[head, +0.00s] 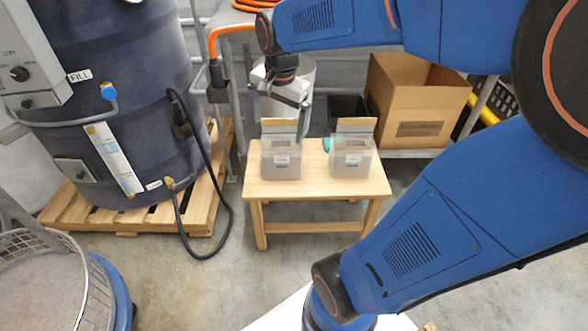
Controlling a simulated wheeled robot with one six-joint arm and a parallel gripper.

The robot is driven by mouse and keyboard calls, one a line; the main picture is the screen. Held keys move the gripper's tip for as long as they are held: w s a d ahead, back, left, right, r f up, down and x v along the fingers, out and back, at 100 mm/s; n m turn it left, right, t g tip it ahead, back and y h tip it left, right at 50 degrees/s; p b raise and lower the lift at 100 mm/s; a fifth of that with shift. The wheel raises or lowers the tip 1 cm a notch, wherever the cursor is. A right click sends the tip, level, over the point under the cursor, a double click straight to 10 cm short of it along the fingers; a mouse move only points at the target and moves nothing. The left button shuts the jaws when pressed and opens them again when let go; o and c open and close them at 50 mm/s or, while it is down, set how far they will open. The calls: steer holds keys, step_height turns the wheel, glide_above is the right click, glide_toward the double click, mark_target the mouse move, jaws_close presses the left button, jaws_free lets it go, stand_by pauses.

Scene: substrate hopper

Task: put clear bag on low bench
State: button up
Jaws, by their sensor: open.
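The low bench (311,186) is a small light-wood table in the middle of the head view. Two clear bags with greyish contents and tan top flaps stand upright on it, a left clear bag (281,160) and a right clear bag (350,164). My gripper (302,122) is open and hangs from above at the left bag's upper right. One finger overlaps the bag's top edge in the picture; I cannot tell whether it touches.
A dark blue hopper tank (130,110) stands on a wooden pallet (100,212) at left, with a black hose (228,205) on the floor. An open cardboard box (412,110) sits behind right. A wire basket (95,285) is front left. Bench space lies between the bags.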

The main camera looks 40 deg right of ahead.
steer(key=s+a+n+t, duration=0.1)
steer(key=s+a+n, duration=0.1)
steer(key=s+n, duration=0.4)
steer(key=s+a+f+n+t, duration=0.1)
steer(key=s+a+n, duration=0.2)
steer(key=s+n, duration=0.3)
steer(key=shift+s+a+f+n, duration=0.25)
steer(key=shift+s+a+n, duration=0.15)
steer(key=shift+s, duration=1.45)
